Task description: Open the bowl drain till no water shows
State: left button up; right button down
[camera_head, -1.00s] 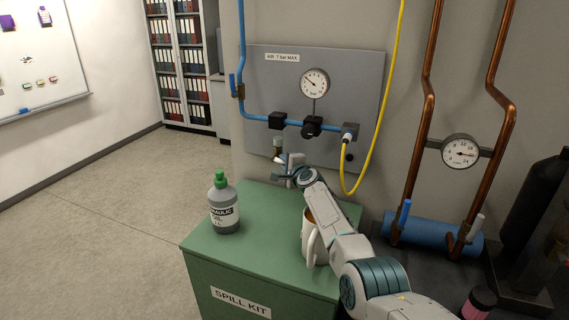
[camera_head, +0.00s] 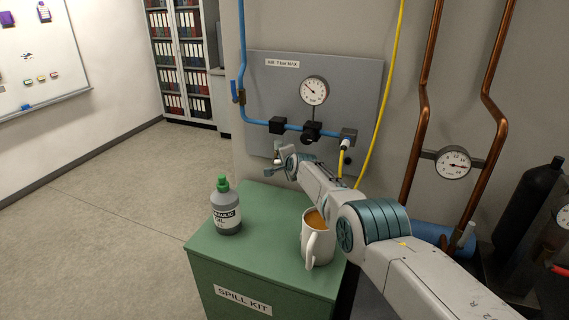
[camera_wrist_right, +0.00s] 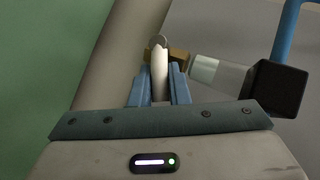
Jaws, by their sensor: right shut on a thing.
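The filter bowl (camera_wrist_right: 225,76) hangs below a black body (camera_wrist_right: 276,88) in the right wrist view. It is clear, with a paler band at the drain end; I cannot tell how much of that is water. A brass-coloured drain fitting (camera_wrist_right: 179,57) sits at its end. My right gripper (camera_wrist_right: 160,88) has its blue fingers shut on a pale drain lever (camera_wrist_right: 160,67) beside the fitting. In the head view the right gripper (camera_head: 280,160) is small at the panel's lower left, and largely covers the bowl. My left gripper is not in view.
The green spill kit box (camera_head: 262,262) stands below, bearing a grey bottle (camera_head: 226,212) with a green cap and a white mug (camera_head: 318,245) of brown drink close to my right arm. A pressure gauge (camera_head: 314,91), blue pipe (camera_head: 259,121) and yellow hose (camera_head: 372,140) are on the wall panel.

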jog(key=shift+a+r+n+g+h+b, duration=0.25)
jog(key=shift+n+g+h+b, duration=0.25)
jog(key=shift+b, duration=0.8)
jog(key=c, duration=1.4)
grip_release()
jog(key=shift+r, duration=0.1)
